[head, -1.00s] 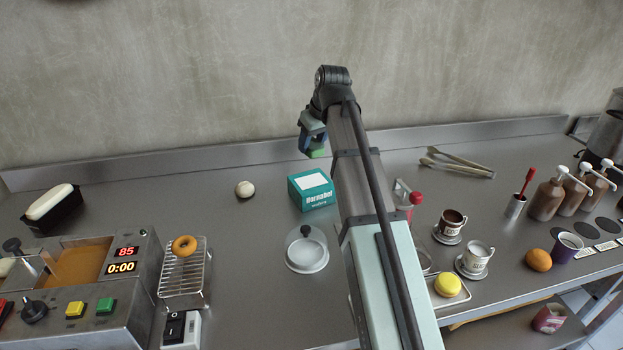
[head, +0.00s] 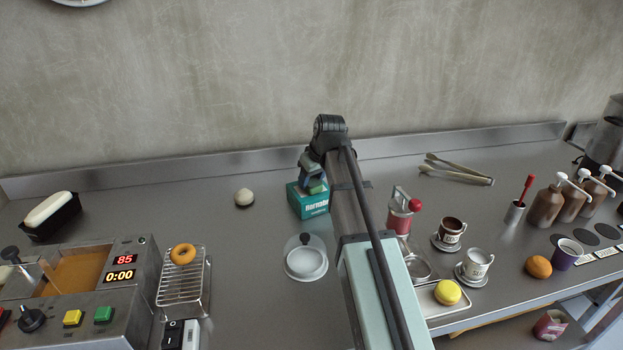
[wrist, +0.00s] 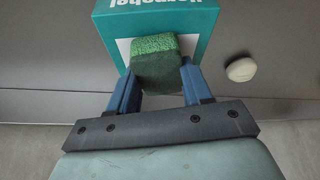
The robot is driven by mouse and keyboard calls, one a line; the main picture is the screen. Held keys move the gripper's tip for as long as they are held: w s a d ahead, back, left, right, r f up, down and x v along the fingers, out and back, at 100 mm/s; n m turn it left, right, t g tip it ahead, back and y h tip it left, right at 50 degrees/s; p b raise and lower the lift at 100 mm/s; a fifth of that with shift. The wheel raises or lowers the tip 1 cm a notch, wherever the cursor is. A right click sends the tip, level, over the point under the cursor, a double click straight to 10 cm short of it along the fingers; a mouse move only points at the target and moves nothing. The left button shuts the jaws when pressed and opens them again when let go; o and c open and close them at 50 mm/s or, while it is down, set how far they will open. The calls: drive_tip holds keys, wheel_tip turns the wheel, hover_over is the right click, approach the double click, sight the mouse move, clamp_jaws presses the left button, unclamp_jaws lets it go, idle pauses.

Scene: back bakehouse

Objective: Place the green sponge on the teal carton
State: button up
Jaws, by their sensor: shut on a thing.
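The green sponge (wrist: 153,66) is between the two blue fingers of my gripper (wrist: 157,88) in the wrist view. My gripper is shut on it. In the head view my gripper (head: 313,184) is at the teal carton (head: 310,205), over its upper part, and hides much of its top. The teal carton also shows in the wrist view (wrist: 203,22), behind the sponge, with white lettering. The sponge overlaps the carton in that view. I cannot tell whether the sponge touches the carton.
A white ball-like thing (head: 244,197) lies left of the carton. A clear-lidded dish (head: 306,262) is in front of it. A red-knobbed device (head: 400,215) stands to the right, beyond my arm. The counter left of the carton is mostly clear.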

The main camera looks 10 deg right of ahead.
drive_tip(key=shift+f, duration=0.1)
drive_tip(key=o, duration=1)
drive_tip(key=v, duration=1.2)
drive_tip(key=shift+d, duration=0.1)
